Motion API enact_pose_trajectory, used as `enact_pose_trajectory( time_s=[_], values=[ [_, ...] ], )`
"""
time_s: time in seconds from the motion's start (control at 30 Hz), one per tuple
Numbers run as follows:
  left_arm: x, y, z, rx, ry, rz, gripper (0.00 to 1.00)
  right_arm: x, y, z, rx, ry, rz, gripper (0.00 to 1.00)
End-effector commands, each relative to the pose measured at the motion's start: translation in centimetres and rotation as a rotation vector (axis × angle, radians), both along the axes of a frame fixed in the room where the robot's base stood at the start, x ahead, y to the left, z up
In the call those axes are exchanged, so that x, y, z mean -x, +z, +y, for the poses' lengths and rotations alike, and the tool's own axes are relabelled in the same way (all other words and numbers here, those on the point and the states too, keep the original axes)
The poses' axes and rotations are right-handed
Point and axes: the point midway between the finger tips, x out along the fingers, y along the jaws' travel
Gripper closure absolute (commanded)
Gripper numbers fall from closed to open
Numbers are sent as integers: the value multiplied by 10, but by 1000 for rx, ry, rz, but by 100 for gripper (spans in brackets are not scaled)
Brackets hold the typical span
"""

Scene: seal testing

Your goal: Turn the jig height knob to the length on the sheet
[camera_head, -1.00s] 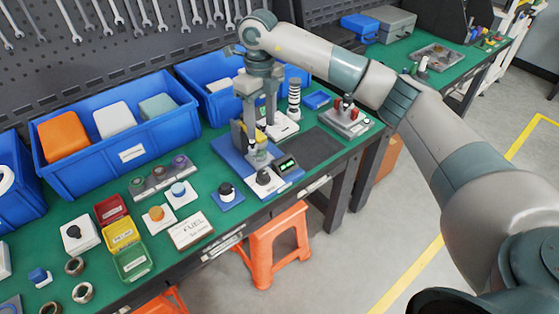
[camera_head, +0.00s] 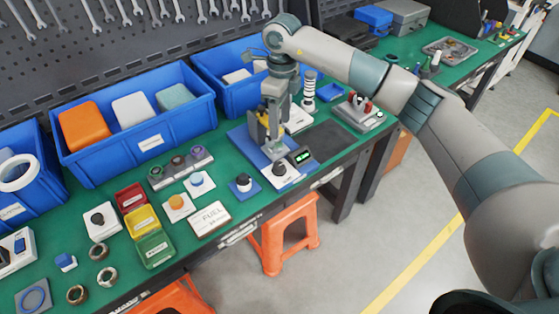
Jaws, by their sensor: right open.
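The jig stands on a blue base plate (camera_head: 245,146) on the green bench, with a yellow part and a small display (camera_head: 300,156) showing green digits too small to read. A dark knob on a white block (camera_head: 281,172) sits at the plate's front edge, beside the display. My right gripper (camera_head: 274,150) points down over the jig, open, with its fingertips just behind and above the knob. It hides part of the jig, and I cannot tell whether it touches the knob. A white sheet (camera_head: 210,218) reading "FUEL" lies to the left; its smaller line is unreadable. My left gripper is out of view.
Another dark knob on a blue base (camera_head: 244,185) stands left of the jig. Red, yellow and green bins (camera_head: 155,249) are further left. Blue crates (camera_head: 137,141) line the back. A striped post (camera_head: 308,92) and a red-handled fixture (camera_head: 358,110) stand right of the jig.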

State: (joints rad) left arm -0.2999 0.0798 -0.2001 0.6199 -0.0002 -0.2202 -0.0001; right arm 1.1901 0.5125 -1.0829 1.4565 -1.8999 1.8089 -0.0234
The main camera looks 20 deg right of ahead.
Motion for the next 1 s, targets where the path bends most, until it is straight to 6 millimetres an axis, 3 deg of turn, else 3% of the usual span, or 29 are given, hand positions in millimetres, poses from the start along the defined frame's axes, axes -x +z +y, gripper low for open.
enact_pose_trajectory(
  time_s=[0.27,0.8,1.0],
  values=[
    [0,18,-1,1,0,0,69,3,-37,1,1,-1,5,51],
    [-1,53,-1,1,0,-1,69,6,-132,4,0,-1,4,51],
    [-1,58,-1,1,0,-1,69,6,-154,5,-1,-1,2,51]
  ],
)
